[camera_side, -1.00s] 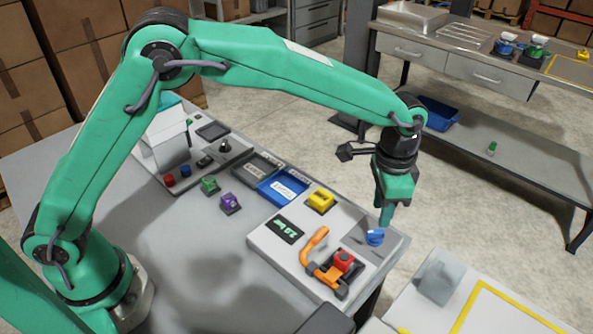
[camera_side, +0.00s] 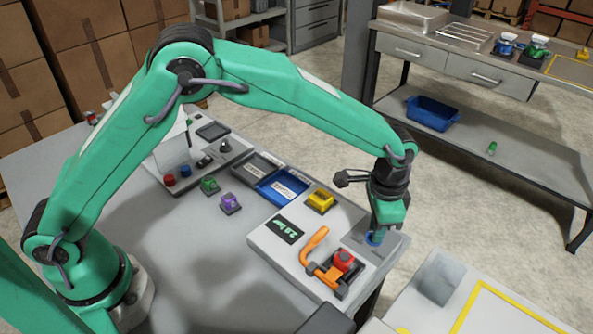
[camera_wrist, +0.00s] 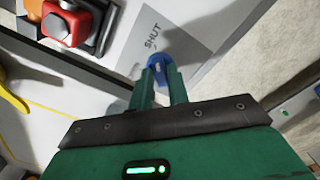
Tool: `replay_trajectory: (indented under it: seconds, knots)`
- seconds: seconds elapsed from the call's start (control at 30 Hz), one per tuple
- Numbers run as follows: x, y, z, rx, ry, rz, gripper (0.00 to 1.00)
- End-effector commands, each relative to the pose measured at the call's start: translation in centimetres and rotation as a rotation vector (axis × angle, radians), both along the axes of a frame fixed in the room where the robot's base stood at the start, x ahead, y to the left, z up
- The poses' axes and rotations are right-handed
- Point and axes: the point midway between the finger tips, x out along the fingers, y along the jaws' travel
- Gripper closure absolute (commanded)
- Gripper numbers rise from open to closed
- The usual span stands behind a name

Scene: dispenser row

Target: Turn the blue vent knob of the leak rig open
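The blue vent knob (camera_side: 374,238) is on the right end of the light grey leak rig (camera_side: 272,257). It also shows in the wrist view (camera_wrist: 158,62), beside the printed word SHUT, with a pale mark on its top. My gripper (camera_side: 378,232) points down at the knob. In the wrist view my two green fingers (camera_wrist: 159,74) stand a small gap apart, with their tips at either side of the knob. I cannot tell whether they press on it. The fingers hide part of the knob.
An orange lever (camera_side: 314,247) and a red knob (camera_side: 344,259) stand on the rig left of my gripper. A blue tray (camera_side: 283,187) and several small coloured parts lie further left.

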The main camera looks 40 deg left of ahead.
Motion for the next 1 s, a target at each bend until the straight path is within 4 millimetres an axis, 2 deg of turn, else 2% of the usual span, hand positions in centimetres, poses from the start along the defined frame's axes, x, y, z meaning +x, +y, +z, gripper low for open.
replay_trajectory:
  seconds: [0.03,0.07,0.1,0.57,1.0]
  knots:
    - [0.00,0.00,0.01,0.000,0.000,0.000,0.93]
    - [0.00,0.00,0.01,0.000,0.000,0.000,0.99]
    - [0.00,0.00,0.01,0.000,0.000,0.000,1.00]
    - [-0.01,-0.02,0.04,0.000,0.000,0.056,1.00]
    - [0.02,-0.04,0.09,0.000,0.000,0.356,1.00]
